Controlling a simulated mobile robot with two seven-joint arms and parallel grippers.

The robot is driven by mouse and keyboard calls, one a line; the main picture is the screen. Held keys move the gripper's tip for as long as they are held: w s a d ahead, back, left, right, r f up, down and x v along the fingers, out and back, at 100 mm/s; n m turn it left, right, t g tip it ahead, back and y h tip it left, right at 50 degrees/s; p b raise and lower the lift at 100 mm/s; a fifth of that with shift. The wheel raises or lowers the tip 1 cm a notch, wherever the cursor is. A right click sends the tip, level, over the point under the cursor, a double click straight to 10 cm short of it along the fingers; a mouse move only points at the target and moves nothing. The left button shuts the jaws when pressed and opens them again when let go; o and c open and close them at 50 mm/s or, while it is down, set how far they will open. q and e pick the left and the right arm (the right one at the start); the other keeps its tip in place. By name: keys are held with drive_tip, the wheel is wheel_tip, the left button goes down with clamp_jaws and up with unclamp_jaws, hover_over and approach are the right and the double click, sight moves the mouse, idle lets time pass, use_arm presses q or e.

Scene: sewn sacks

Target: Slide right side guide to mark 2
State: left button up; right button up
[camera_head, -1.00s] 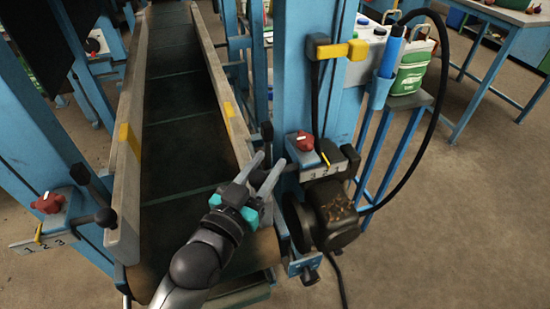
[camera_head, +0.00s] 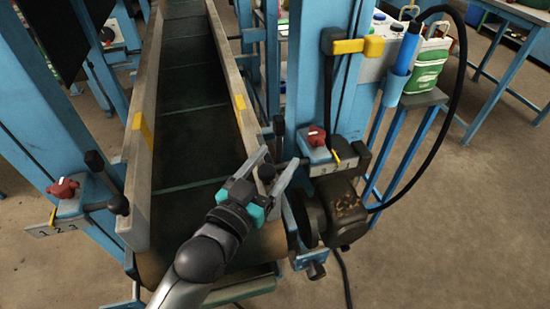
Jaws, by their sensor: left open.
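The right side guide (camera_head: 226,85) is a long grey rail with a yellow patch, along the right edge of the dark conveyor belt (camera_head: 190,130). A black ball-ended handle (camera_head: 267,173) sticks out from the bracket beside it. The numbered scale plate (camera_head: 325,169) sits below a red knob (camera_head: 316,135), with a yellow pointer (camera_head: 335,158) near its middle; the exact mark is too small to tell. My left gripper (camera_head: 279,160) is open, its fingers on either side of the handle's ball; contact cannot be told. My right gripper is out of view.
The left guide (camera_head: 143,130) has its own red knob (camera_head: 63,188), black handle (camera_head: 118,204) and scale (camera_head: 55,228). A blue post (camera_head: 308,70) and a dark motor (camera_head: 342,210) stand close right of my gripper. A black cable loops at the right.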

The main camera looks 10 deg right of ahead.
sight(262, 179)
use_arm(q)
drive_tip(key=p+v, duration=0.1)
drive_tip(key=v, duration=0.4)
drive_tip(key=shift+s+a, duration=0.6)
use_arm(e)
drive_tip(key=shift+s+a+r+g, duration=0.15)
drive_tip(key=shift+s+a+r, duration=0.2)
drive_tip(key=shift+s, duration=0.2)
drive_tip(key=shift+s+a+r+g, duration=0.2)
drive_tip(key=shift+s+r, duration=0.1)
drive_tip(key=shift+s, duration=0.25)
